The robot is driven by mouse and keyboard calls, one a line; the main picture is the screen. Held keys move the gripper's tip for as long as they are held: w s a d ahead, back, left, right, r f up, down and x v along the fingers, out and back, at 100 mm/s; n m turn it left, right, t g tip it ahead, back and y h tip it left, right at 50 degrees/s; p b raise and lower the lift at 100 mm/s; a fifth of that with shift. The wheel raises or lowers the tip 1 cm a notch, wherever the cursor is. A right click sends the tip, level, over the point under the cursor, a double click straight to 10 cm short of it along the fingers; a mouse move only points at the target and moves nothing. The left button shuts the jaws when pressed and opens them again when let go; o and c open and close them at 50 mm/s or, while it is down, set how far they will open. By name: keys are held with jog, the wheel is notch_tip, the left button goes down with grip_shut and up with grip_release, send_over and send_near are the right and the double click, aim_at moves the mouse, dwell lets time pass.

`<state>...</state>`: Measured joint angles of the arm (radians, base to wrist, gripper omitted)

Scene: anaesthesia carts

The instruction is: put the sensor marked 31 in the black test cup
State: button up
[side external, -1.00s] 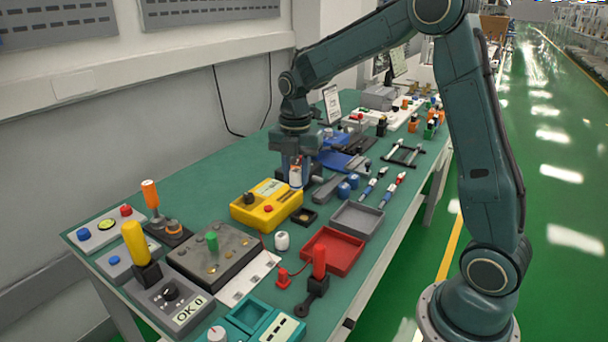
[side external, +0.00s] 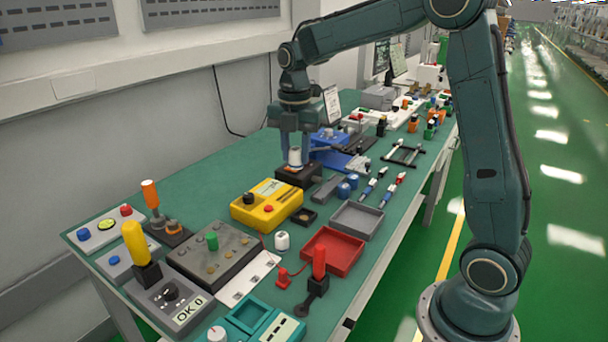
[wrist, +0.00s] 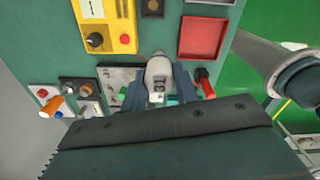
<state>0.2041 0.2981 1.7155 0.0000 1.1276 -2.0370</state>
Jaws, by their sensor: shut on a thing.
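My gripper (side external: 295,142) is shut on a white sensor and holds it upright. The sensor (side external: 295,158) is above a low dark block (side external: 312,175); I cannot tell how wide the gap is. In the wrist view the grey-white sensor (wrist: 158,68) sits between the fingers of my gripper (wrist: 150,92). It carries a small label that looks like 31. A small square black cup (side external: 309,223) with a tan inside lies on the table, nearer the camera, beside the yellow tester. It also shows at the top of the wrist view (wrist: 152,14).
A yellow tester (side external: 262,212) stands beside the cup. A small white cylinder (side external: 281,241), a red tray (side external: 345,254) and a grey tray (side external: 357,220) lie nearby. A red handle (side external: 319,262) and a yellow handle (side external: 134,242) stand upright. Blue equipment (side external: 330,155) lies behind my gripper.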

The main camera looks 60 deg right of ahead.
send_over(304, 218)
notch_tip(304, 218, down, 15)
jog(key=shift+r, duration=0.1)
dwell(0.9)
jog(key=shift+f, duration=2.2)
jog(key=shift+f, duration=0.15)
jog(key=shift+f, duration=0.2)
